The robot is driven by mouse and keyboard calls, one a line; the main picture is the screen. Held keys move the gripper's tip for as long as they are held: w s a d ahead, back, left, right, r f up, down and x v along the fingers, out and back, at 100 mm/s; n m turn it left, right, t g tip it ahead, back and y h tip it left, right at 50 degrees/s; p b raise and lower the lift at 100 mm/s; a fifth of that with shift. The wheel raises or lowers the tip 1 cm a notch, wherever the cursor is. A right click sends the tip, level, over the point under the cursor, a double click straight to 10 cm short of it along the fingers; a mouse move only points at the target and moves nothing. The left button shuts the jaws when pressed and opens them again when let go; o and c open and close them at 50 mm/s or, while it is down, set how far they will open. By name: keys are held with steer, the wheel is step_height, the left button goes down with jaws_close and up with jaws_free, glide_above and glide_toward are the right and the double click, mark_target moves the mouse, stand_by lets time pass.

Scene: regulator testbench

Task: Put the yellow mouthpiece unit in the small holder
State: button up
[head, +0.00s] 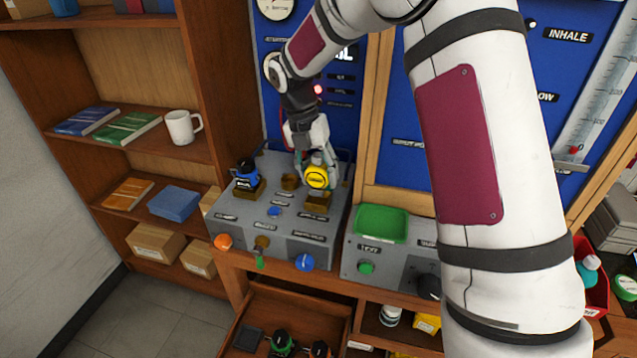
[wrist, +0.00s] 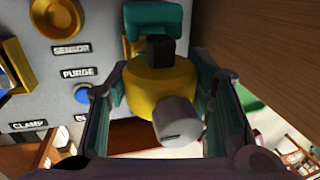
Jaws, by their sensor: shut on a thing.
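The yellow mouthpiece unit (head: 317,178) is between the fingers of my gripper (head: 315,163), over the right part of the grey testbench box (head: 240,225). In the wrist view, the unit (wrist: 140,88) shows a yellow round body, a grey knob, a black neck and a teal mouthpiece, with a finger on either side. A small brass holder (head: 291,182) stands empty on the box, left of the unit. A larger brass holder (head: 317,204) is just below the unit in the picture; I cannot tell whether they touch. A gold round holder (wrist: 60,14) also shows in the wrist view.
A blue unit (head: 246,172) sits in a brass holder at the box's left. A blue button (head: 274,212) lies between. A second box with a green tray (head: 381,223) stands to the right. The blue panel and wooden post rise close behind my gripper.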

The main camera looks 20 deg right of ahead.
mark_target(318, 184)
steer(key=shift+a+x, duration=0.15)
steer(key=shift+x, duration=0.55)
steer(key=shift+a+x, duration=0.1)
steer(key=shift+x, duration=0.55)
steer(key=shift+w+f, duration=0.1)
steer(key=shift+f, duration=0.2)
steer(key=o, duration=1.4)
steer(key=shift+o, duration=0.2)
steer(key=shift+r, duration=0.1)
